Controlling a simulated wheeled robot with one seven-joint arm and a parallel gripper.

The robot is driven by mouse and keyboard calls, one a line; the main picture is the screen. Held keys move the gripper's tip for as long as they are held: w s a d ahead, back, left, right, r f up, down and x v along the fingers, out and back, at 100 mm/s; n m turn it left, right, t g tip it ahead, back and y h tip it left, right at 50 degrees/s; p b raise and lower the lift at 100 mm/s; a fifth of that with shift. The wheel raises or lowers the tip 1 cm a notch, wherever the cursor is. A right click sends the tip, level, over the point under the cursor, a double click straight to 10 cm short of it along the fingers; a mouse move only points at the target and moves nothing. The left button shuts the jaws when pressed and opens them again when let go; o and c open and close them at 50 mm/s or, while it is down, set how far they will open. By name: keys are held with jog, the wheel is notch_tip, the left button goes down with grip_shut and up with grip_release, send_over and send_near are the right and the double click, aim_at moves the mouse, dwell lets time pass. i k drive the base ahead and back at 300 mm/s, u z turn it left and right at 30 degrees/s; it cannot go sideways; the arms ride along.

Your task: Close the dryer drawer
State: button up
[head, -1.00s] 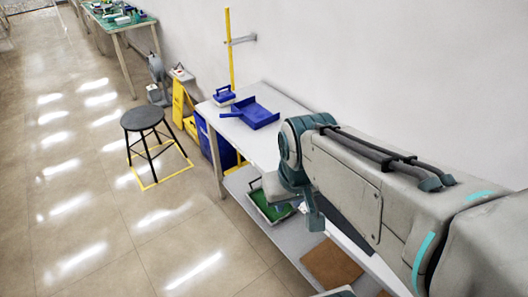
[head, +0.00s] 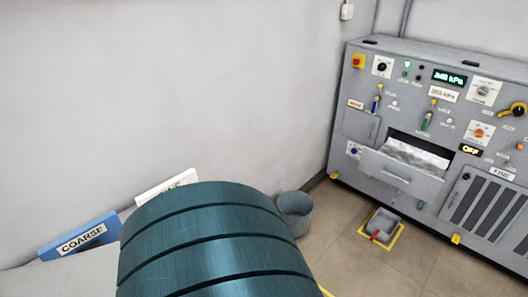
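A grey drawer (head: 400,171) stands pulled out from the front of a large grey machine (head: 365,75) at the right. Pale, crumpled-looking material (head: 416,154) shows inside it. It is the one drawer I see open; no label that I can read names it as the dryer drawer. My gripper is out of view. A teal, ribbed part of my arm fills the lower middle and stays apart from the drawer in the picture.
The machine's panel carries knobs, switches and lit displays. A grey bin (head: 295,211) stands by the wall. A small grey tray (head: 385,224) sits in a yellow floor outline below the drawer. A blue COARSE box (head: 78,238) is at lower left.

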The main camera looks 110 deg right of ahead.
aim_at(412, 170)
jog(key=z, duration=4.85)
jog(key=i, duration=2.35)
jog(key=u, duration=0.8)
